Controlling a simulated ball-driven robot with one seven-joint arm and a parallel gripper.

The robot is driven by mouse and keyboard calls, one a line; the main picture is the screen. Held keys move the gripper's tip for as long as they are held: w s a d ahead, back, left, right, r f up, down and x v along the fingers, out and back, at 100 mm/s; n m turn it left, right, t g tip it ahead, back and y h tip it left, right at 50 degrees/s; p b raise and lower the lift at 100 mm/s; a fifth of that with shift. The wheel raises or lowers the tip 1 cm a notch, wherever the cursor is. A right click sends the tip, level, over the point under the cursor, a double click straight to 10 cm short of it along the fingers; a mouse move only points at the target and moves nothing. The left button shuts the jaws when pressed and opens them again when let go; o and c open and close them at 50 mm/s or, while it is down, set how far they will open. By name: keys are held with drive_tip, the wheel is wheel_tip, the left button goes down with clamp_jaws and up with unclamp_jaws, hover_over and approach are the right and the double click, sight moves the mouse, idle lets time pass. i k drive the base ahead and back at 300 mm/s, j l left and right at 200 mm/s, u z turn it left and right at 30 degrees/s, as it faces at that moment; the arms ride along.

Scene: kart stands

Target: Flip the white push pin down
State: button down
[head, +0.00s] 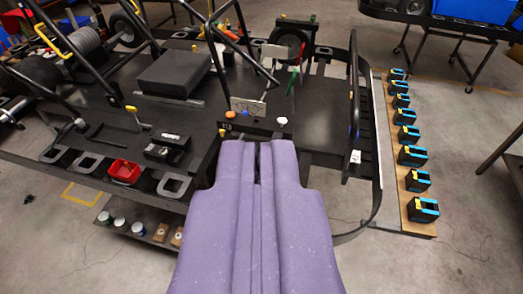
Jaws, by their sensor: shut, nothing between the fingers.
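The white push pin (282,121) shows as a small white knob on the black kart stand (320,118), a little right of the picture's middle. Whether it is up or down is too small to tell. My gripper (265,148) reaches in from the bottom with its purple fingers shut and empty. Its tips are just below and left of the white push pin in the picture, apart from it.
A metal plate (247,106) stands behind the knobs, with black frame tubes above. A red tray (125,171) sits at the stand's left. A board (413,224) with several black-and-blue blocks runs along the right. Open floor (460,150) lies further right.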

sight(282, 121)
drive_tip(key=i+l, duration=0.15)
drive_tip(key=i, duration=0.25)
drive_tip(key=i+l, duration=0.2)
drive_tip(key=i, duration=0.25)
drive_tip(key=i+l+u, duration=0.1)
drive_tip(key=i, duration=0.3)
